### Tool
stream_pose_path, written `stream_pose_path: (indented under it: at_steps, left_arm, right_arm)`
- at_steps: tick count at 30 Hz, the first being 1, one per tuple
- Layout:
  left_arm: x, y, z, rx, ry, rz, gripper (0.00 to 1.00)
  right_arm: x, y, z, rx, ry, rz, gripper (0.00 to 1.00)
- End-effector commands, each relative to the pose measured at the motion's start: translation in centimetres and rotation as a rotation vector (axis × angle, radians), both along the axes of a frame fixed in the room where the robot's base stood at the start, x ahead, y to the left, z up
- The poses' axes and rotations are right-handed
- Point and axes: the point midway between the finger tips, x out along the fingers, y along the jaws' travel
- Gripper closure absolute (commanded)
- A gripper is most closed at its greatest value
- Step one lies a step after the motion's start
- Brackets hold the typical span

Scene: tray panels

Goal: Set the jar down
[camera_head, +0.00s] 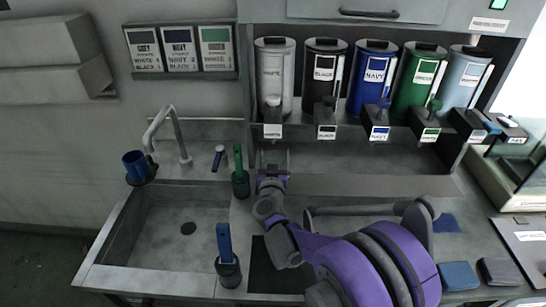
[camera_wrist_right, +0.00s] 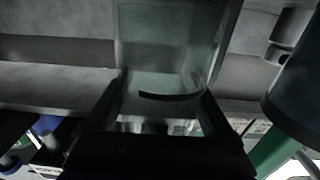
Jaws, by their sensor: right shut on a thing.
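A clear, glassy jar (camera_wrist_right: 168,48) fills the upper middle of the right wrist view, between the two dark fingers of my right gripper (camera_wrist_right: 160,108). The gripper is shut on it. In the head view my right gripper (camera_head: 273,160) reaches up to the counter below the white dispenser. The jar is hard to make out there, and I cannot tell whether its base touches a surface. My left gripper is not in view.
Dispensers stand in a row: white (camera_head: 274,75), black (camera_head: 324,75), navy (camera_head: 372,78), green (camera_head: 418,82) and light blue (camera_head: 466,80). A sink (camera_head: 185,215) lies left. Green (camera_head: 240,183) and blue-handled (camera_head: 228,268) tools stand in holders beside my arm.

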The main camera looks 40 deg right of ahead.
Motion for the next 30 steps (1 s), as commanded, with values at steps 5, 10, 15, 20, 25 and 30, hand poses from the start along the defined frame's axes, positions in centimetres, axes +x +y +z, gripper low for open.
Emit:
stream_pose_path:
  at_steps: [5,10,15,20,25,30]
  left_arm:
    - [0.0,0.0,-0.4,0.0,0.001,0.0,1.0]
    - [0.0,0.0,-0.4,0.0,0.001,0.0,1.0]
    - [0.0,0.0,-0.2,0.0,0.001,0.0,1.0]
    - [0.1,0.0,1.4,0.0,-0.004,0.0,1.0]
    - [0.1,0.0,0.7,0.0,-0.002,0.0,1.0]
    - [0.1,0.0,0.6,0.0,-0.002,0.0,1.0]
  right_arm:
    - [-0.1,0.5,-1.1,0.013,0.003,0.013,0.08]
    - [-0.1,0.5,-1.1,0.015,0.003,0.015,0.0]
    - [-0.1,0.6,-1.0,0.015,0.003,0.016,0.0]
    - [-0.1,0.6,0.6,0.014,0.003,0.017,0.0]
    - [-3.3,3.2,0.2,0.013,0.003,0.016,0.0]
    - [-6.2,5.7,0.3,0.011,0.002,0.014,0.0]
